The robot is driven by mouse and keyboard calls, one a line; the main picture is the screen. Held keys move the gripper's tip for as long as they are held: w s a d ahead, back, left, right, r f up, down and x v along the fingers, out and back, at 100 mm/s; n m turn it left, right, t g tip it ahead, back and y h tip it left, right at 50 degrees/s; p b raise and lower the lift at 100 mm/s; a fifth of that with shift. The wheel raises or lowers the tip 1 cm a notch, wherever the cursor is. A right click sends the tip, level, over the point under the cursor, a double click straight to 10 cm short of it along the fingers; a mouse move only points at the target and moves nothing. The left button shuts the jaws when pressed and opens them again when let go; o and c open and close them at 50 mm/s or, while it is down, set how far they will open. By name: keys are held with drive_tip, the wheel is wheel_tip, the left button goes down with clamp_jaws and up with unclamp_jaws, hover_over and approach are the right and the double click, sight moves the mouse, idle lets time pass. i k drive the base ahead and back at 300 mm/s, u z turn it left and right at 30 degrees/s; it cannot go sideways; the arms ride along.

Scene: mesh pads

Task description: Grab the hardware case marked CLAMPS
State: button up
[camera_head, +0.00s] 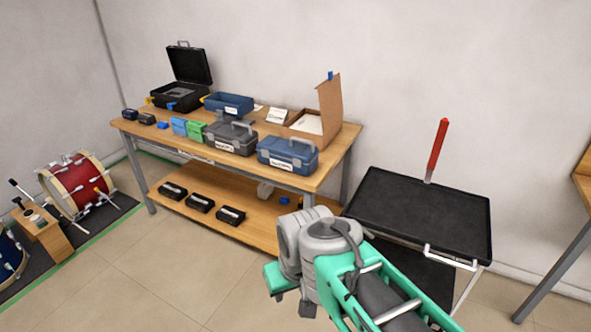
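Several hardware cases with white labels are in the head view, and the label text is too small to read, so I cannot tell which says CLAMPS. A grey case (231,138) with a handle stands on the workbench top. A blue case (287,153) with a grey handle stands to its right near the front edge. Three black cases lie on the lower shelf: a left one (172,191), a middle one (200,203) and a right one (231,215). My green and grey arm is at the bottom centre, apart from the cases. I cannot make out my gripper's fingers.
The wooden workbench (330,155) also holds an open black case (181,95), a blue open bin (229,103) and an open cardboard box (329,108). A black-topped cart (415,210) stands right of it. Drums (77,187) are at far left. Floor in front is clear.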

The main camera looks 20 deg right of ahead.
sight(301, 159)
drive_tip(key=u, duration=0.5)
drive_tip(key=i, duration=0.55)
drive_tip(key=u, duration=0.55)
drive_tip(key=i, duration=0.85)
drive_tip(key=z, duration=0.9)
drive_tip(key=i, duration=0.6)
drive_tip(key=z, duration=0.65)
